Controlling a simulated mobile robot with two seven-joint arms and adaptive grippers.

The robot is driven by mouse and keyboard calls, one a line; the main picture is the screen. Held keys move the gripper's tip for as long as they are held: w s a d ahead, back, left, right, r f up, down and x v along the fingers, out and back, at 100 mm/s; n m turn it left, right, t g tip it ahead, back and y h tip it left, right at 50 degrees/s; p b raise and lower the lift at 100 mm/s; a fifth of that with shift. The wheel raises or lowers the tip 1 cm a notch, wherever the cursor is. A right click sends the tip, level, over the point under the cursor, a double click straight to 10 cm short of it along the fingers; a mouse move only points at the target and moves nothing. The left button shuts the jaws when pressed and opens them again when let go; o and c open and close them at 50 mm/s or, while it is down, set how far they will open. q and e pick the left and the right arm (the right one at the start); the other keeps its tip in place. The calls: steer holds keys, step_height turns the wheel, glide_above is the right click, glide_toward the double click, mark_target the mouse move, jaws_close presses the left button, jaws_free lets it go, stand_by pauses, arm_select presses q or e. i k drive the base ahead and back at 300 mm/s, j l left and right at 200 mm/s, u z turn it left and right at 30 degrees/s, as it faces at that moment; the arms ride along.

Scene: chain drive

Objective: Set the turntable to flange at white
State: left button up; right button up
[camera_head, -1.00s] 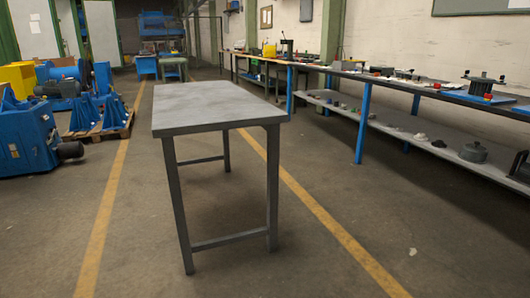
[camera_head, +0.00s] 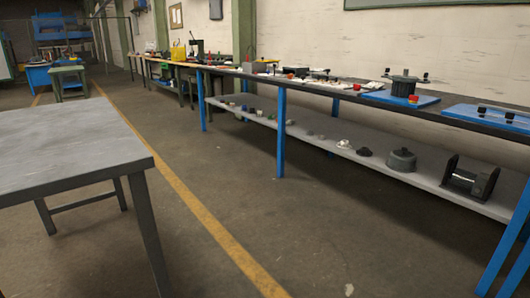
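A round dark grey device (camera_head: 403,84) stands on a blue board (camera_head: 400,97) on the long bench at the right; it may be the turntable, but I cannot tell. Its flange and any white mark are too small to make out. A small red and yellow part (camera_head: 413,99) sits at its front. A similar dark round body (camera_head: 402,159) is on the shelf below. Neither of my grippers is in the picture.
A grey table (camera_head: 70,150) stands close at the left. The long bench (camera_head: 340,88) with blue legs (camera_head: 281,132) runs along the wall. A second blue board (camera_head: 490,117) lies near its right end. Free floor (camera_head: 235,200) with a yellow line (camera_head: 196,205) lies between table and bench.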

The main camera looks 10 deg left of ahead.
mark_target(38, 59)
steer(key=i+j+z, duration=0.1)
steer(key=i+z, duration=0.2)
steer(key=i, duration=1.4)
steer(key=i+u, duration=0.3)
steer(key=i, duration=0.2)
steer(key=i+u, duration=0.3)
steer(key=i, duration=0.2)
steer(key=i+l+u, duration=0.3)
steer(key=i, duration=0.2)
steer(key=i+j+u, duration=0.15)
steer(key=i+u, duration=0.5)
steer(key=i, duration=0.3)
steer(key=i+l+u, duration=0.1)
steer(key=i+u, duration=0.25)
steer(key=i, duration=8.9)
steer(key=j+u, duration=0.05)
steer(key=j, duration=0.35)
